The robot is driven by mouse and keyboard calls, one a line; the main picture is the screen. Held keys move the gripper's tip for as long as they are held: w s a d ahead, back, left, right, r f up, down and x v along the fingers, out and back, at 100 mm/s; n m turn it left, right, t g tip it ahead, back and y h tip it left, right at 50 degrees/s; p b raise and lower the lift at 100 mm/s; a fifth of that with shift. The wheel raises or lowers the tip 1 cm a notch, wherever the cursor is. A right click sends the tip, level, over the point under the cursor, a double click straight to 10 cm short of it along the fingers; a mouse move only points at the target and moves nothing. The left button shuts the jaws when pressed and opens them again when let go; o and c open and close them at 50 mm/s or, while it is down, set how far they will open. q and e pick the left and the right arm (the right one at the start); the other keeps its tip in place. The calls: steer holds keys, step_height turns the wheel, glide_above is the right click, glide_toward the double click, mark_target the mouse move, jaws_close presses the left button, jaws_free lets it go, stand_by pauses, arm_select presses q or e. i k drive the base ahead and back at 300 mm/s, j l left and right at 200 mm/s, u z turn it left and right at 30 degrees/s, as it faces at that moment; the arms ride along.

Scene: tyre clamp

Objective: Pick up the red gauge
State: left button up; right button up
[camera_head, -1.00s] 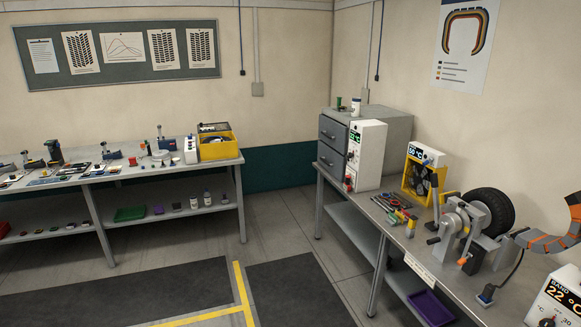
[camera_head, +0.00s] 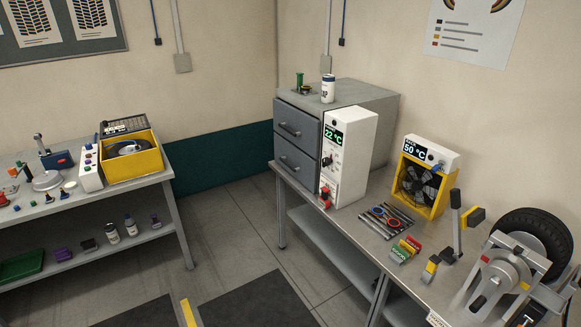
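Several small coloured pieces stand close together on the right bench, in front of the fan unit. The rearmost is a red piece (camera_head: 413,243), which looks like the red gauge, though it is too small to be sure. A yellow piece (camera_head: 406,248) and a green piece (camera_head: 398,255) are beside it, nearer the bench's front edge. Neither of my grippers is in view.
A mat of tools (camera_head: 386,220) lies behind the pieces. A yellow fan unit (camera_head: 420,185) and a white 22 °C box (camera_head: 347,158) stand further back. The tyre clamp (camera_head: 508,270) with a black tyre (camera_head: 535,235) is at right.

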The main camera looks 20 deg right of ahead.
mark_target(325, 202)
steer(key=i+z, duration=0.1)
steer(key=i, duration=0.55)
steer(key=i+j+z, duration=0.15)
steer(key=i, duration=0.5)
steer(key=i+j+z, duration=0.1)
steer(key=i, duration=0.55)
steer(key=j, duration=0.1)
